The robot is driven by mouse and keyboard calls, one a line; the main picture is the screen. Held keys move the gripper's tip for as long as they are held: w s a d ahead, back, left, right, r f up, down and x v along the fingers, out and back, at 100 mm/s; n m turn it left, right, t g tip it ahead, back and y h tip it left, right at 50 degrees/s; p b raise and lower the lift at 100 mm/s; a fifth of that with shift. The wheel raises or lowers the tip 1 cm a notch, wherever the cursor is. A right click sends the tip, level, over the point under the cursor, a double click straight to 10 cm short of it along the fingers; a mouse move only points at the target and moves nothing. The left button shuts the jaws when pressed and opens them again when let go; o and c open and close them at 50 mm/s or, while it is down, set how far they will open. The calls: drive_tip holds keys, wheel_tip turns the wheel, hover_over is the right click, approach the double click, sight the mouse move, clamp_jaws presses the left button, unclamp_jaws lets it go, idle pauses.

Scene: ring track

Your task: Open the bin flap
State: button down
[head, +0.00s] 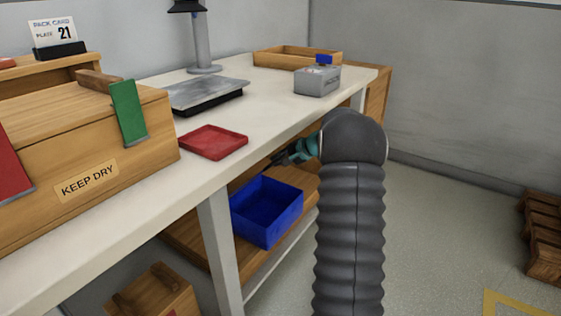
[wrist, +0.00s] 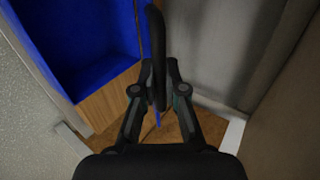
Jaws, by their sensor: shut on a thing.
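A blue bin (head: 266,229) stands on the wooden shelf under the bench, and its top looks open in the head view. Its blue inside (wrist: 75,35) fills the upper left of the wrist view. My gripper (head: 281,159) reaches in under the bench edge, above and behind the bin. In the wrist view my gripper (wrist: 159,88) is shut on a dark upright bar (wrist: 156,35) with a rounded top. A thin blue strip (wrist: 157,119) shows below it. I cannot tell whether the bar belongs to a flap.
The white bench top (head: 270,100) is just above my gripper. A bench leg (head: 218,250) stands left of the bin. A red tray (head: 212,142), a scale (head: 205,95) and a grey box (head: 317,81) are on top. Open floor (head: 440,230) lies right.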

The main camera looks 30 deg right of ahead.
drive_tip(key=c, duration=1.2)
unclamp_jaws()
drive_tip(key=shift+a, duration=0.1)
drive_tip(key=shift+s, duration=0.1)
drive_tip(key=v, duration=1.2)
